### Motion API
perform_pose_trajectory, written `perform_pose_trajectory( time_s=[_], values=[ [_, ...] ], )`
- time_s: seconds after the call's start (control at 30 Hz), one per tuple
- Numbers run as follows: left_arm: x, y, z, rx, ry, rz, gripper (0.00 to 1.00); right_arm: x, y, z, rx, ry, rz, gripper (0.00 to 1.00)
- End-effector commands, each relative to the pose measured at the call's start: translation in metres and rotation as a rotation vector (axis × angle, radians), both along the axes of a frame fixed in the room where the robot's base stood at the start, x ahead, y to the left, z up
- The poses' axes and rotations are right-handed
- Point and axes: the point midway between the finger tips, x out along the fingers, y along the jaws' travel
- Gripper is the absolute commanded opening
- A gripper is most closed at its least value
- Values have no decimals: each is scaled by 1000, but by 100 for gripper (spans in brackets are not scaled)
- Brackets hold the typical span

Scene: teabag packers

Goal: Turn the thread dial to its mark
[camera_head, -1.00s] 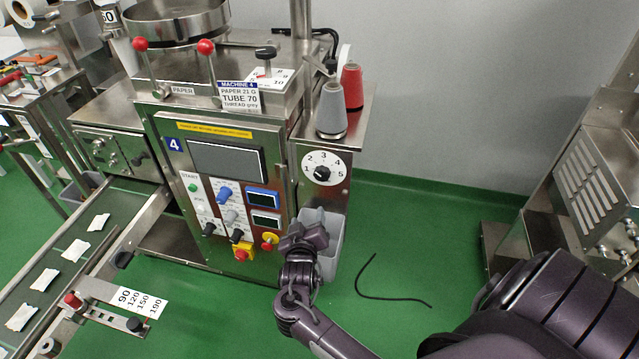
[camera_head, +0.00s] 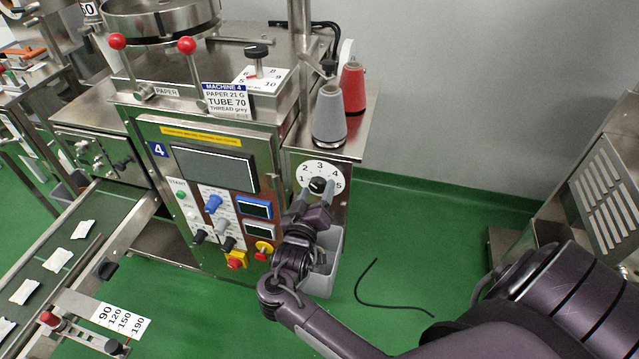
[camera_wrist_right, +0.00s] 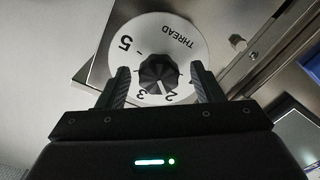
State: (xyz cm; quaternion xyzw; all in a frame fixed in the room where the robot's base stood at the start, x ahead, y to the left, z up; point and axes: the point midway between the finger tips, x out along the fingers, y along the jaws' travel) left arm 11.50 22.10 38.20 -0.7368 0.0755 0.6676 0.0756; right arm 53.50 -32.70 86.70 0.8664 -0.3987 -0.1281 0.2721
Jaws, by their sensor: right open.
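The thread dial (camera_head: 317,185) is a black knob on a white round plate (camera_head: 320,168) numbered 1 to 5, on the machine's front right. In the right wrist view the knob (camera_wrist_right: 159,73) sits in the gap between my right gripper's (camera_wrist_right: 159,80) fingers, with some space on both sides. A pale line on the knob points roughly between 2 and 3. The 1 and 4 are hidden there. My right gripper (camera_head: 318,193) also shows at the dial in the head view, open. A label (camera_head: 227,100) reads MACHINE 4, PAPER 21 G, TUBE 70, THREAD grey. My left gripper is out of view.
A grey thread cone (camera_head: 329,116) and a red one (camera_head: 352,88) stand above the dial. Several knobs and buttons sit on the panel left of it, including a red-yellow one (camera_head: 263,250). A grey bin (camera_head: 325,270) is below. A conveyor (camera_head: 75,240) carries teabags.

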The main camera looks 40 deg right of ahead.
Motion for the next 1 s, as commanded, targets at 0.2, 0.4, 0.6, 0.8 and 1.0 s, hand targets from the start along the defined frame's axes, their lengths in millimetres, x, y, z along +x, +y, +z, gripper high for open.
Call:
perform_pose_trajectory(
  time_s=[0.2, 0.4, 0.6, 0.8, 1.0],
  values=[
    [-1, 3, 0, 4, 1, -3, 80, 0, 1, 0, 0, 0, 1, 60],
    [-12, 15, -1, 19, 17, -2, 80, 0, 1, 0, 0, 0, 0, 39],
    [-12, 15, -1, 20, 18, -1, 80, 0, 0, 0, 1, 1, 0, 16],
    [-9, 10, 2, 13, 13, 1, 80, 0, 0, 1, -7, 10, -1, 16],
    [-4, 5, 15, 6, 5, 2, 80, 0, 0, 4, -51, 63, -1, 16]
  ],
)
